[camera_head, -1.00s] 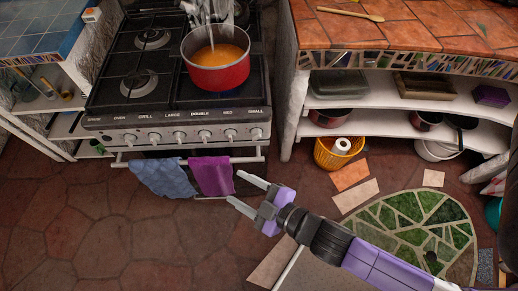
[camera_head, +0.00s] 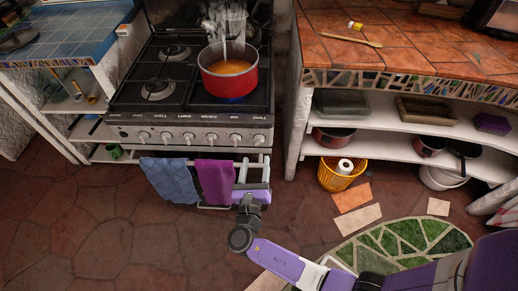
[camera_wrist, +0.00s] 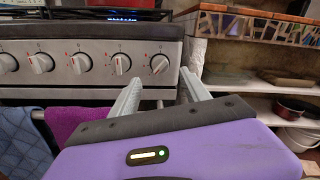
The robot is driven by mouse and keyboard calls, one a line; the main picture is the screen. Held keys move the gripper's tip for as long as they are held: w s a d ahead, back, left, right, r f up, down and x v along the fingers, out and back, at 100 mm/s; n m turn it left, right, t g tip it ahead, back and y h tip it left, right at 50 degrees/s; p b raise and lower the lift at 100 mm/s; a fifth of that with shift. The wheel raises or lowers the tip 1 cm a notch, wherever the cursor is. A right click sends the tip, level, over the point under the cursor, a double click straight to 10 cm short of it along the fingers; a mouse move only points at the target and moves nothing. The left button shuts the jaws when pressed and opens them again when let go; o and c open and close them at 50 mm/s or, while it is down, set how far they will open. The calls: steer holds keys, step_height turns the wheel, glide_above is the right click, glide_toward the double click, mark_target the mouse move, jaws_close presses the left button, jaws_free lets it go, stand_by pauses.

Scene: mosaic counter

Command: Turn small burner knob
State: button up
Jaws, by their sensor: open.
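The stove's front panel (camera_head: 150,134) carries a row of several knobs under labels. The small burner knob (camera_head: 259,139) is the rightmost, under the label "SMALL"; it is grey and round. In the wrist view this knob (camera_wrist: 160,63) shows beyond and between my fingertips. My gripper (camera_head: 252,160) is open and empty in front of the right end of the stove, pointing at the panel. Its two fingers (camera_wrist: 160,80) spread on either side of the knob's line in the wrist view. They look short of the knob; I see no contact.
A towel rail (camera_head: 225,158) runs below the knobs, with blue (camera_head: 170,181) and purple (camera_head: 214,181) towels close left of my gripper. A red pot (camera_head: 227,80) of orange soup stands on the hob. The tiled counter (camera_head: 400,45) with shelves is right.

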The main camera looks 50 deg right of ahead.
mark_target(259, 145)
steer(key=shift+x, duration=3.8)
jaws_close()
